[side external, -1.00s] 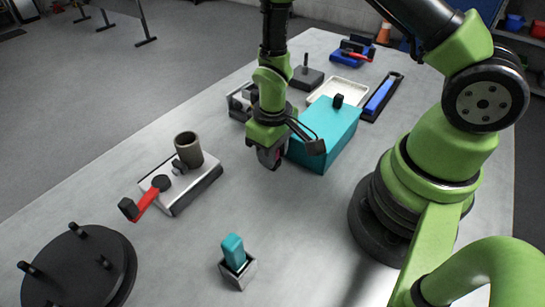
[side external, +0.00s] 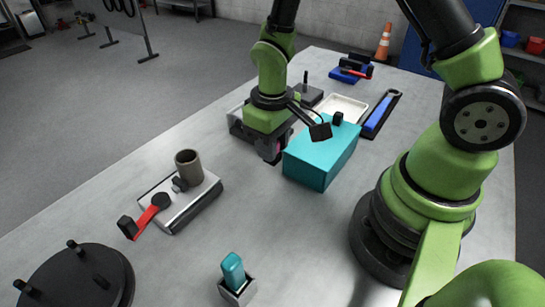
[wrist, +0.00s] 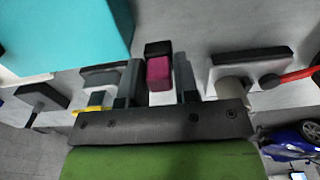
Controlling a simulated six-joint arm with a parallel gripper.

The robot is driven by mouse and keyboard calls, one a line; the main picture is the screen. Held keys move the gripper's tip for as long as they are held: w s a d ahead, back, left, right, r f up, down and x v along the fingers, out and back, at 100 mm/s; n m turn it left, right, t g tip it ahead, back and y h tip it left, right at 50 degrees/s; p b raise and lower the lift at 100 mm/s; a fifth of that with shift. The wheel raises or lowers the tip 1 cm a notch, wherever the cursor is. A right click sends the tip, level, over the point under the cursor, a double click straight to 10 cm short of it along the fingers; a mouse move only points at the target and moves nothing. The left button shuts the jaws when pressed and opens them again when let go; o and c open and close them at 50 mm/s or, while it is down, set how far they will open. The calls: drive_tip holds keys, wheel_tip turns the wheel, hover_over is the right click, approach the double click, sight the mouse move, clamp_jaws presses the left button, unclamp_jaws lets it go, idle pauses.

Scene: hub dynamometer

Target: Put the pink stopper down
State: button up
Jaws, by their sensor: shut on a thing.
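My gripper (side external: 272,157) hangs over the table to the left of the teal box (side external: 318,165) in the side view. In the wrist view my gripper (wrist: 160,85) is shut on the pink stopper (wrist: 158,73), which sits between the two fingers with a black part at its far end. In the side view only a small bit of pink (side external: 278,153) shows at the fingertips. The stopper's lower end and its gap to the table are hard to tell.
A metal block with a grey cup (side external: 189,167) and red lever (side external: 147,221) stands left. A black pegged disc (side external: 75,283) and a small holder with a teal piece (side external: 233,272) are in front. A white tray (side external: 343,108) and blue-handled tool (side external: 378,114) lie behind.

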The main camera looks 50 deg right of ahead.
wheel_tip(320, 180, up, 15)
drive_tip(key=w+d+n, duration=0.5)
drive_tip(key=w+n, duration=0.4)
drive_tip(key=w+d+n, duration=0.5)
drive_tip(key=d+n, duration=0.2)
drive_tip(key=n, duration=0.2)
wheel_tip(320, 180, down, 15)
drive_tip(key=shift+f, duration=0.1)
drive_tip(key=shift+f, duration=0.15)
drive_tip(key=o, duration=0.7)
